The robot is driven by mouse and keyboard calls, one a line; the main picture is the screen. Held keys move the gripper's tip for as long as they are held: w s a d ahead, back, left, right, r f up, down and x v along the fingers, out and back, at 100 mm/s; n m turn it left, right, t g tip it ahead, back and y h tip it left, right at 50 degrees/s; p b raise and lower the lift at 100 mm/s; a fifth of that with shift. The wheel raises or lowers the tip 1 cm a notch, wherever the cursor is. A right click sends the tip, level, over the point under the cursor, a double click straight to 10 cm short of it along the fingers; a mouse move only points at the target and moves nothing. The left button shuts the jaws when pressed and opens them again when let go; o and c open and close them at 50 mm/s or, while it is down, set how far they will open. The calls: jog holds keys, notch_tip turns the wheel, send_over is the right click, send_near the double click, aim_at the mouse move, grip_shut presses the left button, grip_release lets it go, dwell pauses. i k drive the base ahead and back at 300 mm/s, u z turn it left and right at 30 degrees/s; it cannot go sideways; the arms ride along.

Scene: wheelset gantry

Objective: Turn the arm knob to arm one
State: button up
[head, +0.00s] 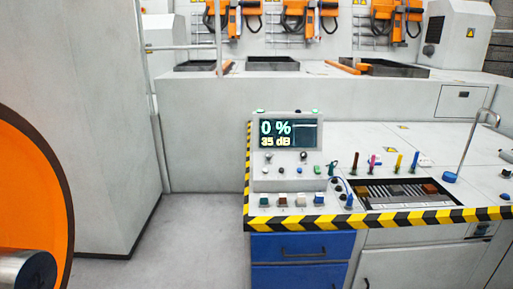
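A control console (260,183) with a sloped panel stands right of centre in the head view. Under its display are small knobs, a light one (268,157) and a dark one (304,156). I cannot tell which control is the arm knob, or read its labels or setting. My gripper is not in view.
The display (289,134) reads 0 % and 35 dB. Square buttons (300,201) line the console's front, with a tool tray (440,203) and upright coloured handles to the right. A large orange wheel (35,190) fills the left edge. Grey floor (200,240) is clear left of the blue drawers (300,262).

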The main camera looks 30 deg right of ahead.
aim_at(268, 155)
jog(key=u, duration=0.05)
jog(key=i, duration=1.65)
jog(key=z, duration=0.35)
